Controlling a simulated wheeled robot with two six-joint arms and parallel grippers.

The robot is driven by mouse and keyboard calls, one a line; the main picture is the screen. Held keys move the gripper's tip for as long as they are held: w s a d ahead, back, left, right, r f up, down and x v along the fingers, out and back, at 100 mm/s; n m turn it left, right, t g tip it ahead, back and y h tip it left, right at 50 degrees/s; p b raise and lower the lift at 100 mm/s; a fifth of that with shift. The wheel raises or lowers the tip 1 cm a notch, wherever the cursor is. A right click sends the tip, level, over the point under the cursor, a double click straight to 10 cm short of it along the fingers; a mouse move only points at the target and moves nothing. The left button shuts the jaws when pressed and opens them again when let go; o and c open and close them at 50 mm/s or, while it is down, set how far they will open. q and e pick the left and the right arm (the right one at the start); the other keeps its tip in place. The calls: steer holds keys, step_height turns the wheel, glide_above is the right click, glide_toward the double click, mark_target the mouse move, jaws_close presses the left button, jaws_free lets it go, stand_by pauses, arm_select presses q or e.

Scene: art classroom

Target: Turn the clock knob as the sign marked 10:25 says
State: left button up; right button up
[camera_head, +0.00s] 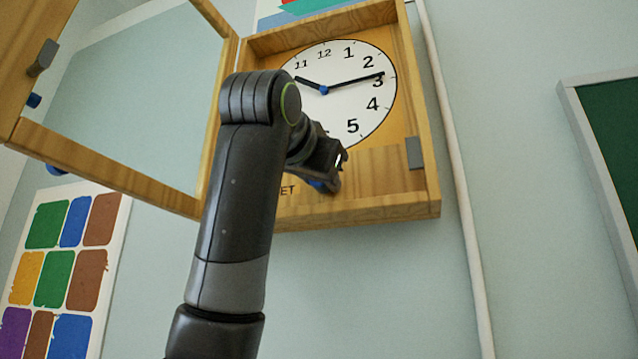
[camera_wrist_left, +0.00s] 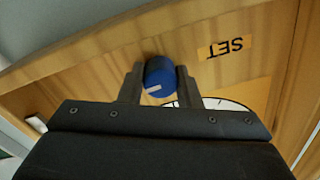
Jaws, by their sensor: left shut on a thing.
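The clock face (camera_head: 352,105) is white with black numerals, inside an open wooden case on the wall. Its short hand points up-left, between 10 and 11; its long hand points just short of 3. My left gripper (camera_head: 330,170) is at the bottom of the case, shut on the blue knob (camera_wrist_left: 160,76). In the wrist view the knob sits between the two fingers, and its white mark faces the lower left. A label reading SET (camera_wrist_left: 225,46) is beside the knob. My left arm hides the left part of the face. My right gripper and a sign marked 10:25 are not in view.
The case's glazed wooden door (camera_head: 110,172) hangs open to the left. A color chart (camera_head: 62,260) is on the wall at lower left. A pale pipe (camera_head: 462,200) runs down right of the case, and a green board (camera_head: 610,150) is farther right.

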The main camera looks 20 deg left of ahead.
arm_select(q)
steer(key=m+b, duration=0.1)
steer(key=m, duration=0.5)
steer(key=shift+m, duration=0.3)
steer(key=m+b, duration=0.1)
steer(key=m, duration=0.5)
stand_by(0.4)
steer(key=o, duration=1)
steer(key=shift+c, duration=0.2)
